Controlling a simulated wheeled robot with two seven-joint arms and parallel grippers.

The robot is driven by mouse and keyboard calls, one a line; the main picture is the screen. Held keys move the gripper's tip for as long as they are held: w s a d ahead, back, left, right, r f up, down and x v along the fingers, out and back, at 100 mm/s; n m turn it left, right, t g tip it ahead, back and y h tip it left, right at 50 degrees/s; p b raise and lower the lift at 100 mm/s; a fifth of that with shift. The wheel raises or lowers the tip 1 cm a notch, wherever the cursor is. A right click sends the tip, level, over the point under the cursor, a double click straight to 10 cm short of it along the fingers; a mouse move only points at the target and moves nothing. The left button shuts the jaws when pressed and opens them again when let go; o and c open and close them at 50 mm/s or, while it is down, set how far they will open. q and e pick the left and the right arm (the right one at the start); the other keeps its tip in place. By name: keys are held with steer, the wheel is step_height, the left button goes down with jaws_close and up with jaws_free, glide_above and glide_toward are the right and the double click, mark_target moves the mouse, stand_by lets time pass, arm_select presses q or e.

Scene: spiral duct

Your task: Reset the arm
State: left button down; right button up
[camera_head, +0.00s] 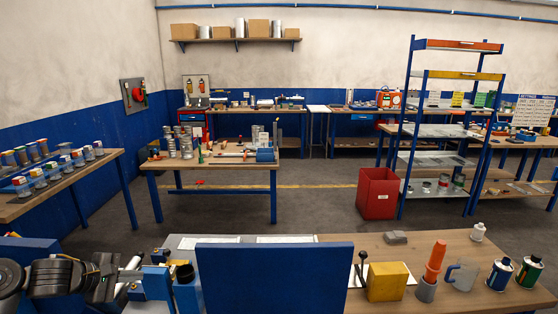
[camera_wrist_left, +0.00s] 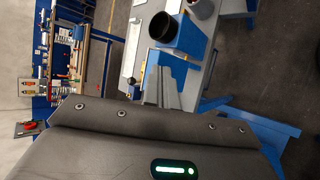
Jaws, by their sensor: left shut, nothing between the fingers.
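My left arm comes in from the left in the head view, low over the left end of the near workbench (camera_head: 465,260). My left gripper (camera_head: 133,275) points right, toward the blue fixtures (camera_head: 157,283) and a dark cup-like part (camera_head: 184,272). In the left wrist view its fingers (camera_wrist_left: 162,88) are together with nothing between them. There the dark cup-like part (camera_wrist_left: 163,28) lies just past the fingertips in the picture; I cannot tell how far apart they are. My right gripper is in neither view.
A large blue panel (camera_head: 275,278) stands at the near bench's front. To its right are a yellow block (camera_head: 387,281), an orange-handled tool (camera_head: 435,261), a grey mug (camera_head: 462,274) and cans (camera_head: 500,273). A red bin (camera_head: 377,194) stands on the floor beyond. The floor in the middle is clear.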

arm_select(q)
steer(key=s+d+f+m+b, duration=0.1)
steer(key=s+d+f+m, duration=0.15)
steer(key=f, duration=1.05)
steer(key=s+d+f+m+b, duration=0.1)
steer(key=d+f+m+b, duration=0.15)
steer(key=f, duration=1.15)
steer(key=s+d+f+m+g+y, duration=0.1)
steer(key=s+f, duration=0.4)
steer(key=f, duration=0.4)
steer(key=s+d+f+m+g, duration=0.1)
steer(key=s+f, duration=0.4)
steer(key=f, duration=0.4)
steer(key=s+d+f+m+g+y+b, duration=0.3)
steer(key=s+f+m, duration=0.2)
steer(key=s+f, duration=1.35)
steer(key=s+f+m+g+y, duration=0.1)
steer(key=s+f+m, duration=0.1)
steer(key=s, duration=0.9)
steer(key=s+d+f+m+g+y, duration=0.1)
steer(key=s+f+m, duration=0.2)
steer(key=s, duration=0.9)
steer(key=shift+m+g+b, duration=0.3)
steer(key=shift+m+b, duration=0.15)
steer(key=shift+m, duration=0.05)
